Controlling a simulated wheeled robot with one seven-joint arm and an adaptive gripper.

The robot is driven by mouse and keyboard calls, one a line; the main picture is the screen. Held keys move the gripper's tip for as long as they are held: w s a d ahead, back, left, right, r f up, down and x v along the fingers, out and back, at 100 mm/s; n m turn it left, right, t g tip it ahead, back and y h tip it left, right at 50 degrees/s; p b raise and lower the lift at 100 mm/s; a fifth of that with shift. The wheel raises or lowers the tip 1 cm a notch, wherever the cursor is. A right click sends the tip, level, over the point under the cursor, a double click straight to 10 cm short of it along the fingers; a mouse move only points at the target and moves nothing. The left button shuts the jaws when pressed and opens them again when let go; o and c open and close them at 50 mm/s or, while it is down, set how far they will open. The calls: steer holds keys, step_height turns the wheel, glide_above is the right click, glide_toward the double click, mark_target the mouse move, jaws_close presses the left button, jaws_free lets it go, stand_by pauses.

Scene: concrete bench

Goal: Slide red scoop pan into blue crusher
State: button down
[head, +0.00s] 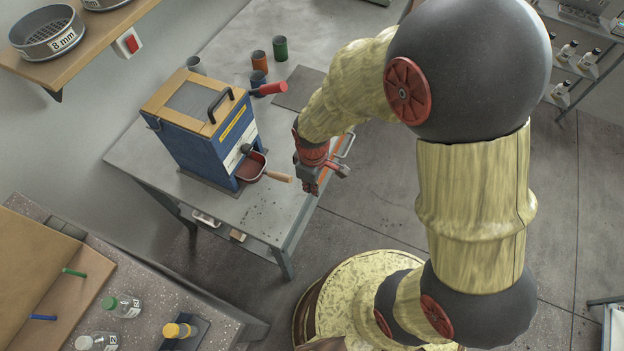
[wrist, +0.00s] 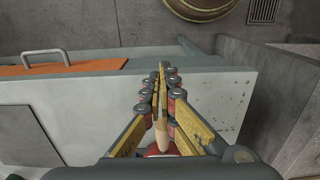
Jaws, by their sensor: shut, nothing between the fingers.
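The blue crusher (head: 190,143) stands upright on the bench, with a wooden top frame and a black handle. The red scoop pan (head: 251,166) is at the foot of its front face, its wooden handle (head: 279,177) pointing right, away from the crusher. How far the pan is inside is hard to tell. My gripper (head: 311,186) hangs just right of the handle's end, apart from it in the head view. In the wrist view my gripper (wrist: 163,68) has its fingers together and empty. The pan's handle (wrist: 162,138) and a bit of red pan (wrist: 160,150) show low between the finger bases, partly hidden.
A red-gripped lever (head: 268,89) sticks out from the crusher's right side. Green (head: 280,48), rust (head: 258,60) and blue (head: 259,79) cups stand behind it, near a dark mat (head: 300,88). A metal rail handle (head: 346,146) is at the bench's right edge.

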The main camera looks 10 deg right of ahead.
mark_target(283, 176)
steer(key=shift+w+a+b, duration=0.15)
steer(key=shift+w+a, duration=0.45)
steer(key=shift+a, duration=0.2)
steer(key=shift+w+a+b, duration=0.15)
steer(key=shift+w+a, duration=0.45)
steer(key=shift+a, duration=0.2)
steer(key=shift+w, duration=0.1)
steer(key=w+a, duration=0.1)
steer(key=a, duration=0.1)
steer(key=w+a+p, duration=0.1)
steer(key=w+a, duration=0.1)
steer(key=shift+a, duration=0.1)
